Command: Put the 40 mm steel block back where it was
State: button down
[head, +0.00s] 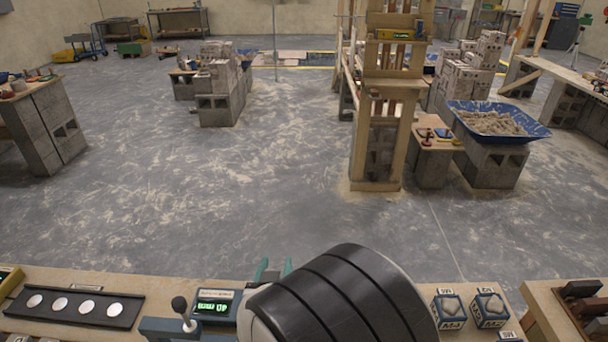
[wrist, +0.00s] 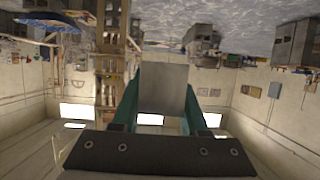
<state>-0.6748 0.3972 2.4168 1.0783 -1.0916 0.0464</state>
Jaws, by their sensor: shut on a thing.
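The steel block (wrist: 163,90) shows in the wrist view as a plain pale grey square face. My gripper (wrist: 163,98) is shut on it, with a teal finger on each side. In the head view my gripper (head: 275,268) shows only as teal fingertips above the front bench (head: 150,282), behind my dark rounded arm link. The block itself is hidden there by my arm. A black tray (head: 75,306) with several silver discs lies on the bench at the left. Which spot the block came from cannot be told.
A device with a green display (head: 213,307) and a joystick (head: 180,308) stand left of my arm. Blue-grey cubes (head: 449,309) sit to its right. A blue mortar tub (head: 500,120) stands on blocks farther back.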

jog(key=s+d+r, duration=0.3)
jog(key=d+r, duration=1.2)
jog(key=d, duration=0.2)
jog(key=w+a+f+m+h, duration=0.25)
jog(key=a+f, duration=0.45)
jog(key=f, duration=0.5)
jog(key=s+f+h, duration=0.1)
jog(key=f, duration=0.5)
jog(key=s+d+f+m+h, duration=0.1)
jog(key=s+f, duration=0.1)
jog(key=f, duration=0.4)
jog(key=s+f+m+g+h, duration=0.1)
jog(key=s+f, duration=0.1)
jog(key=f, duration=0.4)
jog(key=shift+d+f, duration=0.15)
jog(key=shift+f, duration=0.45)
